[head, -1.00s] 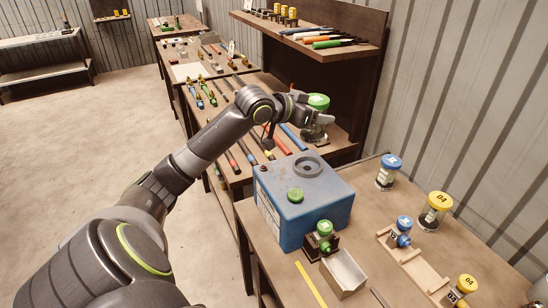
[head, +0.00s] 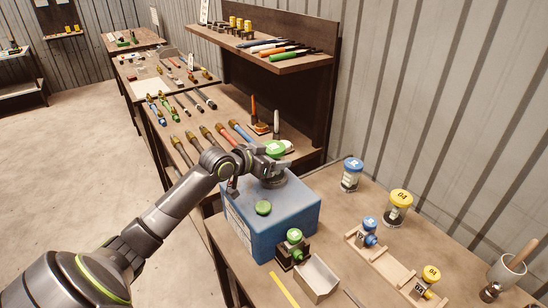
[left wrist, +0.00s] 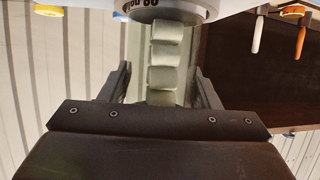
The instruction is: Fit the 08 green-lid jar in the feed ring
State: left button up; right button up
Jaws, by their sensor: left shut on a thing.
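The green-lid jar (head: 275,148) is held in my left gripper (head: 262,158), over the top of the blue crimper box (head: 255,238). The left gripper is shut on the jar, and the jar looks about upright. The feed ring on the box top is mostly hidden behind my gripper and the jar. I cannot tell whether the jar's base is inside the ring or just above it. My right gripper is not in view.
A green button (head: 263,208) sits on the box. A small green-topped unit (head: 294,236) and an open tray (head: 316,278) stand in front. Blue-lid (head: 352,167) and yellow-lid (head: 400,199) jars stand to the right. A tool shelf (head: 290,62) rises behind.

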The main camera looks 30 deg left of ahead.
pick_arm(q)
jog(key=shift+f, duration=0.2)
jog(key=o, duration=1.1)
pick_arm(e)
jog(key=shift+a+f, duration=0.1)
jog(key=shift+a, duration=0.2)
pick_arm(q)
jog(key=shift+r, duration=0.2)
jog(key=shift+s, duration=0.15)
jog(key=v, duration=1.1)
jog(key=shift+s+b, duration=0.35)
jog(key=shift+b, duration=0.1)
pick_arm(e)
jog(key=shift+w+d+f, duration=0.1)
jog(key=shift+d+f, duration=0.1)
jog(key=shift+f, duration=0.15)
